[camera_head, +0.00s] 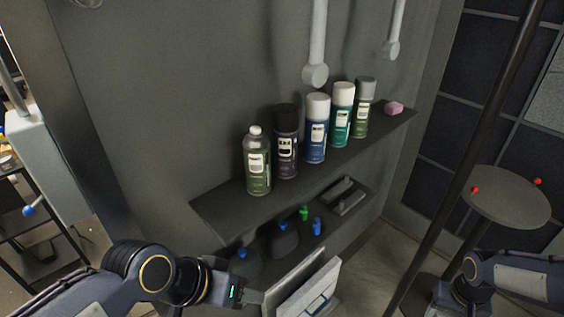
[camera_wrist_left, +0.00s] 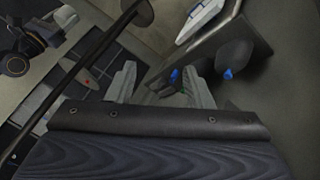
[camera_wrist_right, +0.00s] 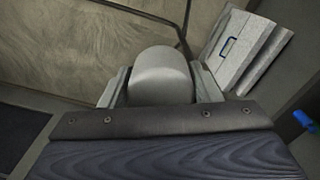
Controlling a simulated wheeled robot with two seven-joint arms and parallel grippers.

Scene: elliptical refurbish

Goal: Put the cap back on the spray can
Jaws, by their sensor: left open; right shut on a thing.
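A green spray can (camera_head: 257,164) stands upright without a cap at the left end of the upper shelf. Its pale nozzle top is exposed. My right gripper (camera_wrist_right: 158,85) is shut on a light grey rounded cap (camera_wrist_right: 160,72), seen in the right wrist view. In the head view only part of my right arm shows at the lower right, and the cap cannot be made out. My left gripper shows at the bottom of the head view, below the shelf. In the left wrist view my left gripper (camera_wrist_left: 160,88) is open and empty, its fingers apart.
Several capped cans, including a black one (camera_head: 286,142) and a blue one (camera_head: 316,128), stand right of the green can. A pink block (camera_head: 394,108) lies at the shelf's right end. A lower shelf (camera_head: 345,226) holds small items. A round table (camera_head: 508,198) stands right.

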